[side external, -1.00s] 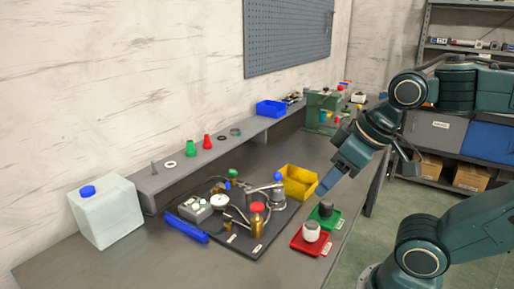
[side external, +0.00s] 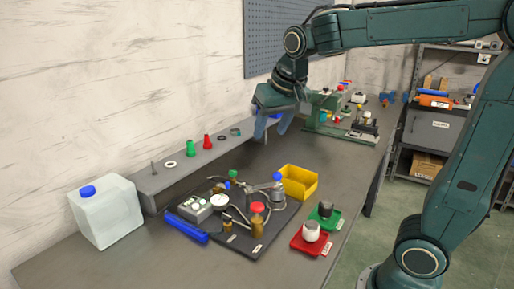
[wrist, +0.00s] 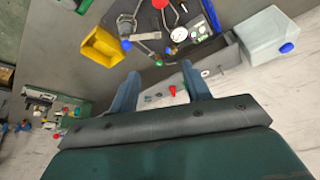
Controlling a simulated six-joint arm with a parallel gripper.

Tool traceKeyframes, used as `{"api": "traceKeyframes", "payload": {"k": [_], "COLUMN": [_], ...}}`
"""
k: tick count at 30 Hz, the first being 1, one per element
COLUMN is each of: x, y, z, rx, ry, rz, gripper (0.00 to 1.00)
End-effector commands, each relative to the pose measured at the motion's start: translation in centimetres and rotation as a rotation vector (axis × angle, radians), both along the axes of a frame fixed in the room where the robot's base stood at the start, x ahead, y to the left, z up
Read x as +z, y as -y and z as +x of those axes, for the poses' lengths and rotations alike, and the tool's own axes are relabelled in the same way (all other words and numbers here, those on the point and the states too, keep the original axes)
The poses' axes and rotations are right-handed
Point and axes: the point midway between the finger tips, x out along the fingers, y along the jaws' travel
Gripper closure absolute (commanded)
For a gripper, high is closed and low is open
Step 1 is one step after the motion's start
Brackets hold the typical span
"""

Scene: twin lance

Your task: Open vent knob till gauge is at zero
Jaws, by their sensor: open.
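The gauge (side external: 219,201) is a small white round dial on a dark board (side external: 245,238); its reading is too small to tell. Near it are a green knob (side external: 233,174), a blue knob (side external: 277,177) and a red-capped brass cylinder (side external: 257,210). I cannot tell which one is the vent knob. My gripper (side external: 271,128) is open and empty, high over the back shelf, apart from the board. In the wrist view its two fingers (wrist: 160,80) are spread, with the blue knob (wrist: 126,45) and green knob (wrist: 159,62) beyond them.
A yellow bin (side external: 299,182) stands right of the board, with red (side external: 310,240) and green (side external: 325,216) trays in front. A white jug (side external: 105,212) is at left. The shelf (side external: 185,168) holds green and red funnels. A blue handle (side external: 186,229) lies at the board's left edge.

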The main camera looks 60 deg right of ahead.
Motion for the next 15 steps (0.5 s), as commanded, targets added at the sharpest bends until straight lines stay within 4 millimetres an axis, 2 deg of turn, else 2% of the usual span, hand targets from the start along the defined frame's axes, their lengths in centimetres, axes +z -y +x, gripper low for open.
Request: {"api": "traceKeyframes", "payload": {"k": [1,8,15], "x": [-0.2,-1.1,-3.2], "y": [0.4,2.4,4.6], "z": [1.3,6.5,11.7], "rx": [-0.031,-0.173,-0.324], "ry": [-0.007,-0.021,-0.032], "rz": [0.002,0.008,0.01], "gripper": [0.52,0.52,0.52]}}
